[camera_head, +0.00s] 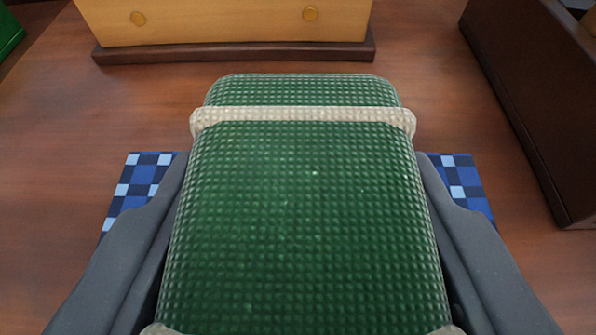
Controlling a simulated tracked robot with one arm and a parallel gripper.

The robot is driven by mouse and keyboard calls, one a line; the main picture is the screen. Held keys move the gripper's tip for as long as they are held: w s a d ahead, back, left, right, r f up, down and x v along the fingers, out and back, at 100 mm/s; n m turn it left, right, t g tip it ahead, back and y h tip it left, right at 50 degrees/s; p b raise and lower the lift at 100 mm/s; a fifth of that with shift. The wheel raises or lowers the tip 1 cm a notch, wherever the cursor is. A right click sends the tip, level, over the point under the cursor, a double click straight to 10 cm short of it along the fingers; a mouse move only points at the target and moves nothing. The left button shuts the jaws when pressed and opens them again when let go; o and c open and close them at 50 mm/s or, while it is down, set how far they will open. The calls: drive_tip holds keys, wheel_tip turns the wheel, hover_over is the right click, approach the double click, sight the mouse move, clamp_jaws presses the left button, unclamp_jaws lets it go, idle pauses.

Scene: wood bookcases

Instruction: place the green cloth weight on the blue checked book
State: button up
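The green cloth weight (305,215) fills the middle of the view, a rounded green block with a woven texture and a pale band near its far end. My gripper (304,185) has one finger along each side of the weight and is shut on it. The blue checked book (145,178) lies flat on the wood surface beneath. Only its left and right far corners show; the weight and my fingers hide the rest. I cannot tell whether the weight touches the book or hangs above it.
A yellow wooden box front (225,22) with round knobs and a dark base stands at the back. A dark brown block or panel (535,100) stands at the right. A green object (8,32) shows at the far left corner. Bare wood surface (75,130) lies to the left.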

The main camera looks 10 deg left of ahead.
sight(300, 267)
drive_tip(key=shift+w+a+f, duration=0.1)
drive_tip(key=shift+w+f, duration=0.05)
drive_tip(key=shift+f, duration=0.05)
drive_tip(key=shift+f+b, duration=0.45)
drive_tip(key=shift+f, duration=1.15)
drive_tip(key=o, duration=1.4)
drive_tip(key=shift+c, duration=0.2)
drive_tip(key=p+v, duration=0.1)
drive_tip(key=v, duration=1.1)
